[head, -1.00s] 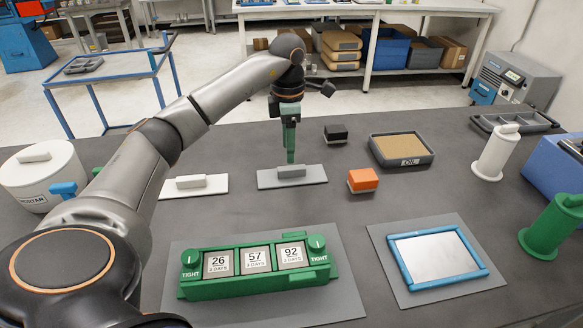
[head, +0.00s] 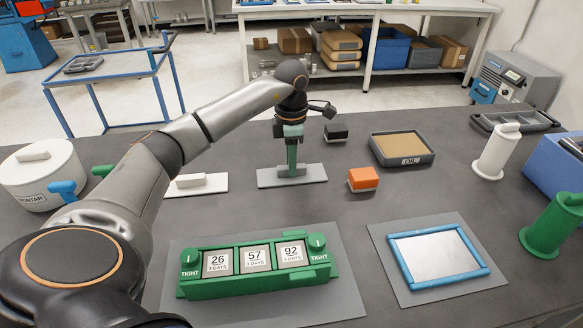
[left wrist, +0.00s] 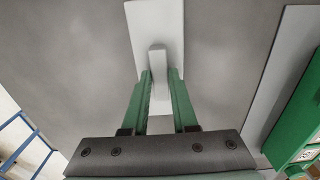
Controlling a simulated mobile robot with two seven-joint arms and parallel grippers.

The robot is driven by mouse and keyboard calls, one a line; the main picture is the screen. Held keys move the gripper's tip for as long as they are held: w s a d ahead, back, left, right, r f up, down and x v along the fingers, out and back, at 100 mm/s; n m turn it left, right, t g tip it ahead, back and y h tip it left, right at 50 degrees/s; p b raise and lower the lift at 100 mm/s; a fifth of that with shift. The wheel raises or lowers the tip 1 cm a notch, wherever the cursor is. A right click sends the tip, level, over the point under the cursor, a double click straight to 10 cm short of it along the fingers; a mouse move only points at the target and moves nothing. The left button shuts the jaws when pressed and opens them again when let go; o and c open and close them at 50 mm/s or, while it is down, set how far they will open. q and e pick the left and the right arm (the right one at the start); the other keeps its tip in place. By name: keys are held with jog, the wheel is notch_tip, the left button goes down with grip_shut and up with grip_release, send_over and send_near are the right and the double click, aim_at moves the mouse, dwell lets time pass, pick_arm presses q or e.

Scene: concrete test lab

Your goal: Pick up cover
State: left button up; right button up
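A light grey flat plate (head: 312,175) with a bar handle lies on the dark table. It looks like a cover, and it also shows in the left wrist view (left wrist: 172,22). My left gripper (head: 292,168) points straight down over its middle. In the left wrist view the green fingers (left wrist: 159,85) stand on either side of the bar handle (left wrist: 158,62), very close to it. I cannot tell whether they press on it. A similar white plate with a handle (head: 215,187) lies just to the left. My right gripper is out of view.
An orange block (head: 362,178), a dark block (head: 336,132) and a grey tray (head: 405,161) stand to the right. A white pot (head: 62,190) is at left. A green panel (head: 255,287) and blue frame (head: 400,270) lie in front.

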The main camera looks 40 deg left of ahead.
pick_arm(q)
grip_shut()
jog(key=shift+r, duration=0.15)
